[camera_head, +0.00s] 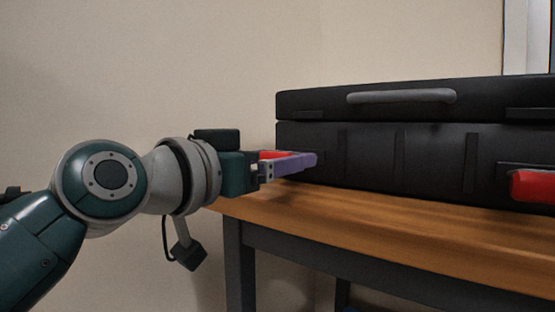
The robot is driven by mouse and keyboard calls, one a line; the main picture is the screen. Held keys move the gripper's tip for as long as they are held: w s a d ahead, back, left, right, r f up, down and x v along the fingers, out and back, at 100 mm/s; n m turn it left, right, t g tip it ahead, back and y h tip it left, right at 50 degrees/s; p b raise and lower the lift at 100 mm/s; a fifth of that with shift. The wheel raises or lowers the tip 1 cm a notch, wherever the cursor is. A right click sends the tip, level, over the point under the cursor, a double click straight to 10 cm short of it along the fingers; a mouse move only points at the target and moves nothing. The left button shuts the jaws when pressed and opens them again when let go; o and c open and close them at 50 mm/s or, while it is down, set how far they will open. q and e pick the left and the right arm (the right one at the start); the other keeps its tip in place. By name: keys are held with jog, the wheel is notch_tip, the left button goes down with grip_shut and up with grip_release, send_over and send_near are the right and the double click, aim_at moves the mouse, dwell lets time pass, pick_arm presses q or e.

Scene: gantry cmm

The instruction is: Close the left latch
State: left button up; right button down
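A closed-looking black case (375,148) with a grey handle (400,96) on its lid rests on the table. A red piece, which looks like the left latch (272,154), shows at the case's left front corner and sticks out from the case. It is partly hidden by my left gripper (312,159). The gripper's purple finger points right, beside and slightly below the red piece, near the case front. I cannot tell whether it touches either one. Only one finger shows clearly, so its opening is unclear. My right gripper is out of view.
A second red latch (533,187) sticks out at the case's right front, cut off by the picture edge. The wooden table (400,213) has a narrow bare strip before the case. A plain wall (150,70) stands behind.

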pick_arm(q)
grip_shut()
dwell(0.4)
